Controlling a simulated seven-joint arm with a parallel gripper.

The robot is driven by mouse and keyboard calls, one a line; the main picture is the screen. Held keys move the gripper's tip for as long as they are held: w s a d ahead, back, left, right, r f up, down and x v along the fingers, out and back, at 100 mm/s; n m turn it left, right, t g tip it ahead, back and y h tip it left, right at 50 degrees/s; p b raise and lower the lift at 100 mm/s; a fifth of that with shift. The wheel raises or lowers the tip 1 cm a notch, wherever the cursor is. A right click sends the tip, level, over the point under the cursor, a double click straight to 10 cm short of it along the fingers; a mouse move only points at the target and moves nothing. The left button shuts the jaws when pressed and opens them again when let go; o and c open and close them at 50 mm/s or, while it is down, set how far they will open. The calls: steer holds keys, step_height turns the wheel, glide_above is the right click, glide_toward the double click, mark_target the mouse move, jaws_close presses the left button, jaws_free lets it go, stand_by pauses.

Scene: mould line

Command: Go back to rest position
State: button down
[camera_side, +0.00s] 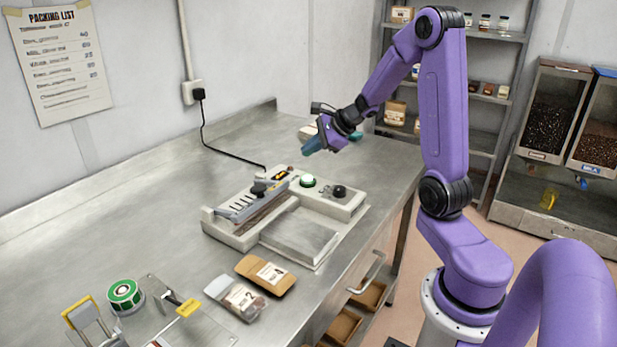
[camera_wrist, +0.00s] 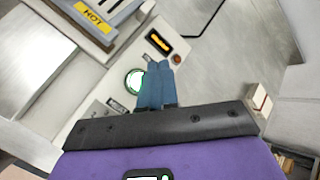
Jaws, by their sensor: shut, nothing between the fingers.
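My gripper (camera_side: 313,146) is raised in the air above the far right part of the steel bench, past the sealing machine (camera_side: 335,223). Its teal fingers are together and empty. In the wrist view the shut fingers (camera_wrist: 156,80) point down toward the machine's control panel, with a white-green round button (camera_wrist: 134,80) just left of them. The gripper appears well clear of the machine in the side view.
Two pouches (camera_side: 267,274) (camera_side: 237,298) lie on the bench in front of the machine. A green tape roll (camera_side: 125,296) stands at front left. A black cord (camera_side: 203,125) runs from the wall socket. Shelves (camera_side: 497,34) and bean bins (camera_side: 548,115) stand behind.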

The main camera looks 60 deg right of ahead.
steer(key=s+a+n+g+y, duration=0.1)
steer(key=s+a+n+g, duration=0.1)
steer(key=s+a+n, duration=0.35)
steer(key=s+a+n+g+y, duration=0.25)
steer(key=a+n, duration=0.35)
steer(key=a, duration=0.5)
steer(key=s+a+n+g+y, duration=0.1)
steer(key=s+a+n+g, duration=0.1)
steer(key=s+a+n, duration=0.35)
steer(key=s+a+n+g+h, duration=0.1)
steer(key=s+n+h, duration=0.2)
steer(key=s+n, duration=0.5)
steer(key=s+a+n+g+h, duration=0.1)
steer(key=s+a+n+h, duration=0.1)
steer(key=s+n, duration=0.7)
steer(key=shift+a+r+n+h, duration=0.25)
steer(key=shift+n+h, duration=0.3)
steer(key=shift+n, duration=1.05)
